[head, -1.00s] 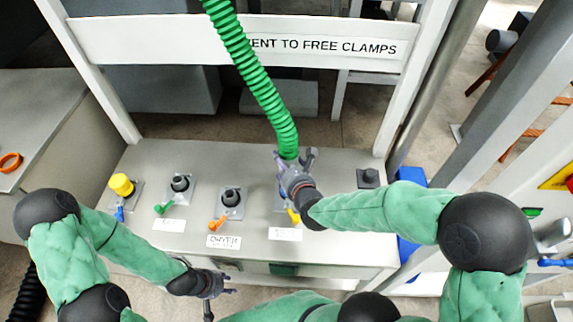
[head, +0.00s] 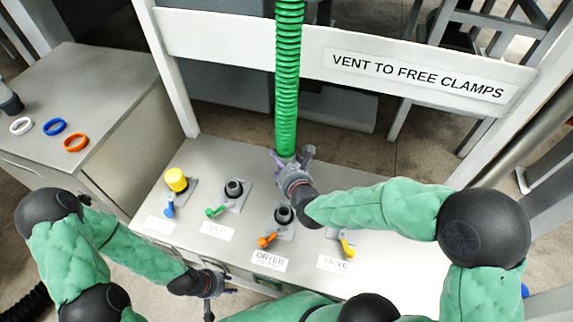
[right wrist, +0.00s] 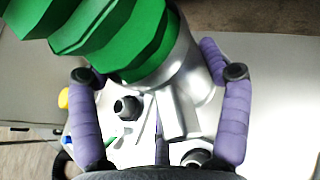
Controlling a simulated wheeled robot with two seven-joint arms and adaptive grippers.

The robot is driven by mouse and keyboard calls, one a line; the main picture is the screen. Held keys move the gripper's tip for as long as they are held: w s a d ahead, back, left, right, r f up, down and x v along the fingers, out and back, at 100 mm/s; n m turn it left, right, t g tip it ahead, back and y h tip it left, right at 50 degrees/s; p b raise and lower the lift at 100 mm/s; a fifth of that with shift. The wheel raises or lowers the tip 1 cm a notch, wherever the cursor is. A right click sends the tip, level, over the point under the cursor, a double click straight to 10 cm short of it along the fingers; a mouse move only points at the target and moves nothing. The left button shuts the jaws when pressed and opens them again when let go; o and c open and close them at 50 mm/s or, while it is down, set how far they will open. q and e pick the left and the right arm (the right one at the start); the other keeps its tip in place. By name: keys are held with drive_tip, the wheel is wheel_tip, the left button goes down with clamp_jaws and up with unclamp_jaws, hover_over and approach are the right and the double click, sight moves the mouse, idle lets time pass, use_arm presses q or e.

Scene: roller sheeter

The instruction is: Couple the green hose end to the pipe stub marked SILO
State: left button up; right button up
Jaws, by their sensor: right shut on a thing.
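The green hose (head: 287,80) hangs from above. My right gripper (head: 291,158) is shut on its metal end collar (right wrist: 190,90), above and behind the DRYER stub (head: 283,214) in the head view. The stub with the green lever (head: 234,188) stands to the left, uncovered and upright; its label (head: 217,230) is blurred but looks like SILO. In the right wrist view a stub with a green lever (right wrist: 128,107) shows below the hose, apart from the collar. My left gripper (head: 217,284) is empty, fingers spread, in front of the panel.
A yellow-capped stub (head: 176,180) with a blue lever stands far left. The rightmost stub, with a yellow lever (head: 347,248), is mostly hidden by my right arm. A crossbar (head: 230,47) spans behind the bench. Loose rings (head: 56,126) lie on the left cabinet.

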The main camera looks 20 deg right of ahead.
drive_tip(key=shift+w+a+r, duration=0.15)
drive_tip(key=shift+a+r, duration=0.2)
drive_tip(key=w+a+r+y+b, duration=0.1)
drive_tip(key=w+a+r, duration=0.1)
drive_tip(key=a, duration=0.6)
drive_tip(key=w+a+r+b, duration=0.1)
drive_tip(key=a+r, duration=0.1)
drive_tip(key=a, duration=0.6)
drive_tip(key=shift+n, duration=0.3)
drive_tip(key=shift+w+f+b, duration=0.2)
drive_tip(key=shift+f+b, duration=1.65)
drive_tip(key=shift+f, duration=1.05)
drive_tip(key=shift+f+b, duration=0.95)
drive_tip(key=shift+b, duration=0.15)
drive_tip(key=shift+f+b, duration=0.15)
drive_tip(key=shift+b, duration=0.75)
drive_tip(key=shift+f+b, duration=0.7)
drive_tip(key=shift+b, duration=0.25)
drive_tip(key=shift+f+b, duration=0.35)
drive_tip(key=shift+f, duration=0.55)
